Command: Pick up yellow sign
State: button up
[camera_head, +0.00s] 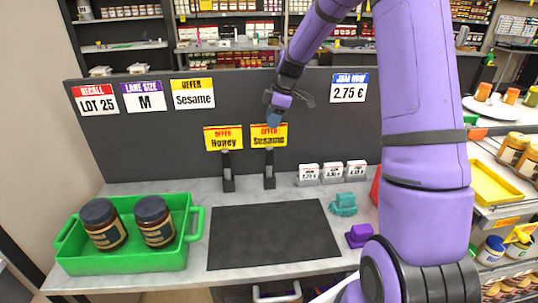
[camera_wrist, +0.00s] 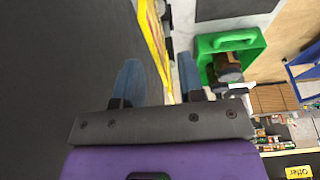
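Two yellow signs with red tops stand on black holders on the table: a Honey sign (camera_head: 223,142) on the left and a Sesame sign (camera_head: 269,140) on the right. A third yellow sign, Offer Sesame (camera_head: 193,98), is on the grey panel. My gripper (camera_head: 274,119) is at the top edge of the standing Sesame sign, fingers pointing down, covering a little of it. In the wrist view, my open gripper (camera_wrist: 158,80) has a yellow sign (camera_wrist: 154,38) seen nearly edge-on between its fingers, nearer the right finger. Contact cannot be told.
The grey panel (camera_head: 130,150) stands behind the signs. A green tray (camera_head: 125,262) with two dark jars is at the left. A black mat (camera_head: 270,238), several small white price tags (camera_head: 333,172), a teal piece (camera_head: 343,204) and a purple piece (camera_head: 358,236) are on the table.

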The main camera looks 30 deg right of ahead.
send_over(268, 146)
jog(key=shift+w+f, duration=0.15)
jog(key=shift+f, duration=2.35)
grip_shut()
